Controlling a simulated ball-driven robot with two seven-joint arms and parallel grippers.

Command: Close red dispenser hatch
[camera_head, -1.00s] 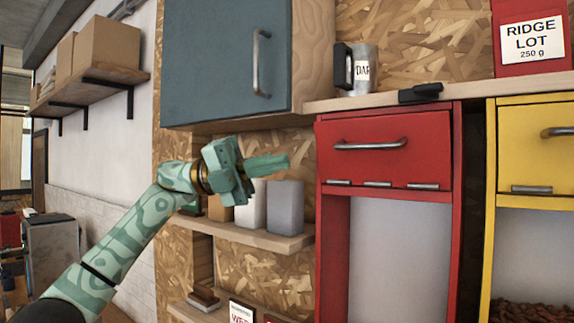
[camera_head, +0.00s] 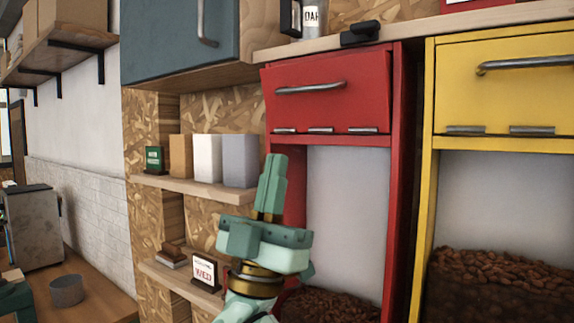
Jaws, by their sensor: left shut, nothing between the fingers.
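The red hatch (camera_head: 345,105) is the upper front panel of the red dispenser (camera_head: 399,150). It has a silver bar handle (camera_head: 311,88) near its top and several small hinges along its lower edge. Its top seems to lean slightly outward, but how far is hard to tell. My left gripper (camera_head: 275,158) is shut and empty, with its fingers pointing up. In the picture it is below and left of the hatch, over the dispenser's left post, apart from the handle. My right gripper is out of view.
A yellow dispenser (camera_head: 428,160) with beans stands to the right. A blue cabinet (camera_head: 170,45) hangs upper left. A shelf (camera_head: 190,187) with bags is left of the gripper, and a black item (camera_head: 360,34) lies on the ledge above the hatch.

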